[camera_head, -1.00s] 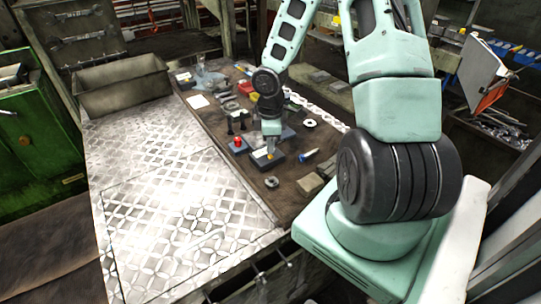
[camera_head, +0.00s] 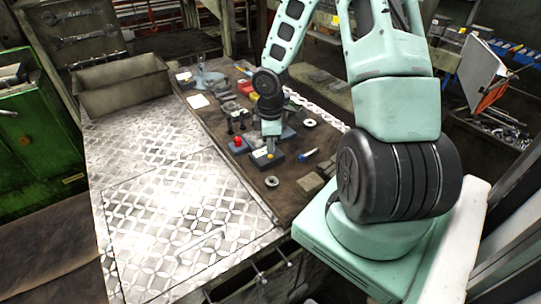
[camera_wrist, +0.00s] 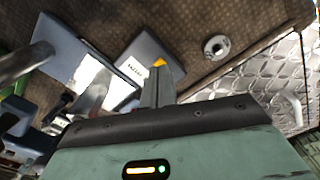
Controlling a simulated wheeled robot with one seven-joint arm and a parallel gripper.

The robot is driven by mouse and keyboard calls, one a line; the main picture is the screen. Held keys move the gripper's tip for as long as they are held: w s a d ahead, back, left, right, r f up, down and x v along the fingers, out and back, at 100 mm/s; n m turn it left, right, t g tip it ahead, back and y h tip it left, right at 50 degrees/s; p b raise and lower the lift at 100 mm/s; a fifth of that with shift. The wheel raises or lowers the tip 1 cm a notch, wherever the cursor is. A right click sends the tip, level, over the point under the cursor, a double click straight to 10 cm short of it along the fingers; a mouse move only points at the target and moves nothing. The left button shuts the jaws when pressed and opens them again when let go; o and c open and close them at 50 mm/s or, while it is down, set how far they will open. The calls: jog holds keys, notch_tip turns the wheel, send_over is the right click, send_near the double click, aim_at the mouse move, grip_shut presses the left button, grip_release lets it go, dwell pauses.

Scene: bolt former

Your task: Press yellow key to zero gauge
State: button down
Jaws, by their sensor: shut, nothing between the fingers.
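The gauge (camera_head: 262,162) is a small dark box on the brown bench, below my gripper. Its yellow key (camera_head: 270,155) shows on top. In the wrist view the gauge (camera_wrist: 150,52) is blue-grey with a pale display (camera_wrist: 131,71), whose digits are too small to read. The yellow key (camera_wrist: 159,62) lies just beyond my fingertips. My gripper (camera_head: 271,146) points down over the key and is shut and empty; it also shows in the wrist view (camera_wrist: 157,80). I cannot tell whether the tips touch the key.
A red button (camera_head: 237,141) on a dark box stands left of the gauge. A patterned metal plate (camera_head: 170,230) to the left is mostly clear.

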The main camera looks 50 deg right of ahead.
aim_at(271, 159)
jog(key=shift+f+b, duration=0.65)
jog(key=shift+f, duration=0.2)
dwell(0.3)
notch_tip(271, 159, up, 9)
jog(key=p, duration=0.9)
jog(key=shift+s, duration=0.1)
dwell(0.4)
jog(key=s+a+b, duration=0.2)
jog(key=s+a, duration=0.1)
jog(key=s, duration=0.3)
dwell(0.4)
jog(key=shift+s, duration=0.15)
dwell(0.4)
